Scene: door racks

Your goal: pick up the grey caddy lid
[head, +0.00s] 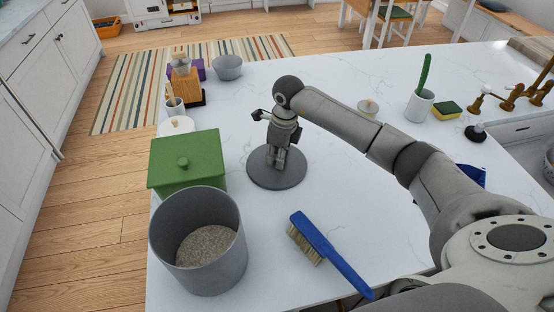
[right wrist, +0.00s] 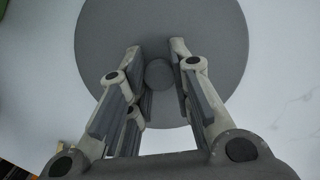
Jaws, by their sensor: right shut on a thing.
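The grey caddy lid (head: 262,176) is a flat round disc on the white counter, right of the green box. In the right wrist view the lid (right wrist: 215,40) fills the upper middle, with its round knob (right wrist: 159,74) between the fingers. My right gripper (head: 279,162) points down over the lid's middle and is shut on the knob. In the right wrist view its fingertips (right wrist: 160,62) stand on both sides of the knob. Whether the lid touches the counter or is slightly raised I cannot tell. My left gripper is not in view.
An open grey caddy (head: 226,258) with grainy contents stands at the front left, beside a green lidded box (head: 190,160). A blue brush (head: 332,255) lies in front of the lid. A white cup (head: 419,106) and sponge (head: 447,110) are at the back right.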

